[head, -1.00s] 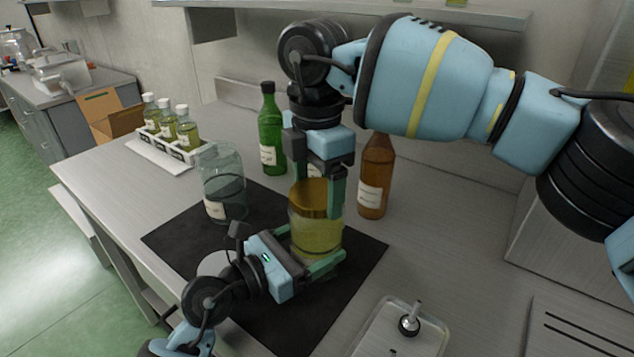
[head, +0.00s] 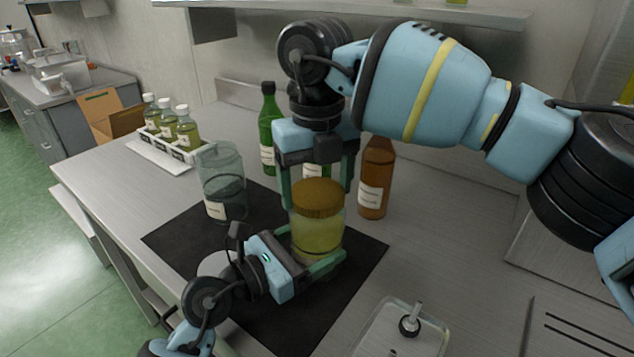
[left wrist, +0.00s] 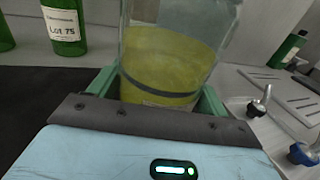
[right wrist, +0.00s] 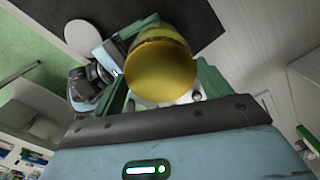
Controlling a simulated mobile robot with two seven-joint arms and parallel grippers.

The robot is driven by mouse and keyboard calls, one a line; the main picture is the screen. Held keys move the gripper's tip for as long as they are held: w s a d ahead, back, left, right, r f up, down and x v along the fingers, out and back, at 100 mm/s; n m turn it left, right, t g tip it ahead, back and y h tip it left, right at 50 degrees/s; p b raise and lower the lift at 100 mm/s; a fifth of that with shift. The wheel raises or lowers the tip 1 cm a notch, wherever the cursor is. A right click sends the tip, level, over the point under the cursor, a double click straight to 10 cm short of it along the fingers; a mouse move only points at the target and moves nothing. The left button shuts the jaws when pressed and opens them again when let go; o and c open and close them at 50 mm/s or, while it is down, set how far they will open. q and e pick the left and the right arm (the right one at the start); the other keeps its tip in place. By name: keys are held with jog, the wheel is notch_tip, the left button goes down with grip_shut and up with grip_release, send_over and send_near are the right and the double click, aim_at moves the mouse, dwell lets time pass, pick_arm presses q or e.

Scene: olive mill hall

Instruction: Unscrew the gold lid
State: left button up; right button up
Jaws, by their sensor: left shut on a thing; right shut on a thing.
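The gold lid (head: 318,200) sits on top of a clear jar (head: 316,236) of yellow-green liquid, upright on the black mat. My left gripper (head: 319,260) is shut around the jar's lower body; the left wrist view shows the jar (left wrist: 170,62) between its green fingers. My right gripper (head: 318,192) points down from above, shut on the lid with one finger on each side. The right wrist view shows the lid's top (right wrist: 162,72) between the fingers. Whether the lid is loose on its thread cannot be told.
An empty glass jar (head: 222,185) stands left on the black mat (head: 270,320). A green bottle (head: 268,135) and brown bottle (head: 375,180) stand behind. A rack of small bottles (head: 168,140) is at back left, a clear tray (head: 385,335) at front right.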

jog(key=n, duration=0.9)
jog(key=shift+n, duration=0.3)
jog(key=n, duration=0.4)
jog(key=shift+n, duration=0.4)
jog(key=n, duration=0.5)
jog(key=shift+r, duration=0.1)
jog(key=shift+r, duration=0.15)
jog(key=shift+r, duration=0.75)
jog(key=shift+r, duration=0.25)
